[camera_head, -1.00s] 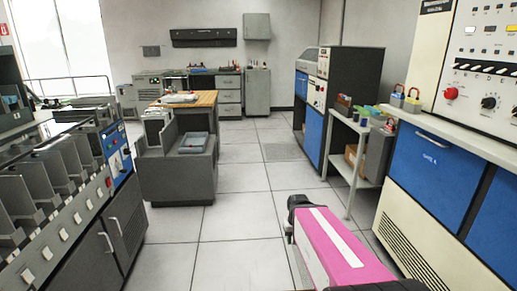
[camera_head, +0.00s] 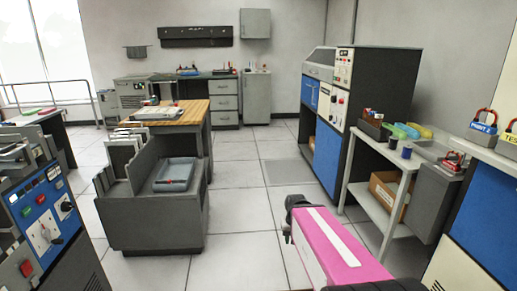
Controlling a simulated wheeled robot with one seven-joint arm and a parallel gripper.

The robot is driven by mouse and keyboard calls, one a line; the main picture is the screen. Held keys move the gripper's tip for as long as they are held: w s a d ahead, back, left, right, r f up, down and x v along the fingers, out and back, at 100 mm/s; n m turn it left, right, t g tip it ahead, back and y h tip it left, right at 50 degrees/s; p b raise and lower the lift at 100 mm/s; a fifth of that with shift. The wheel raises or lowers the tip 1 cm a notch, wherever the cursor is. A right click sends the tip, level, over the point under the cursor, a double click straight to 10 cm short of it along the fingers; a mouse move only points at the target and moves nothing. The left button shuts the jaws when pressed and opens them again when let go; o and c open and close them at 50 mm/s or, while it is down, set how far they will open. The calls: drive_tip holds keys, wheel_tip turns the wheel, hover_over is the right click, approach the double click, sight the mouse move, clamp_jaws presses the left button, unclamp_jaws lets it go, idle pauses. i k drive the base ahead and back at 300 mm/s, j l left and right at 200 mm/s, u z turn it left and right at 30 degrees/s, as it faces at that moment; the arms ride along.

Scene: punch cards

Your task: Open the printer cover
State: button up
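A tall machine with blue doors (camera_head: 328,115), a light control panel and a dark side stands at the back right. A grey sloped cover (camera_head: 321,63) tops its left part and looks shut. It may be the printer; I see no label that settles this. My pink arm with a white stripe reaches in from the bottom right and ends in a dark joint, well short of the machine. I can make out no gripper fingers.
A grey bin unit (camera_head: 155,215) and a wooden-topped table (camera_head: 190,108) stand left of centre. A shelf table (camera_head: 378,170) with boxes stands at right. A blue-panelled machine (camera_head: 45,225) is at lower left. The tiled aisle (camera_head: 237,175) between them is clear.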

sight(334, 62)
drive_tip(key=i, duration=3.55)
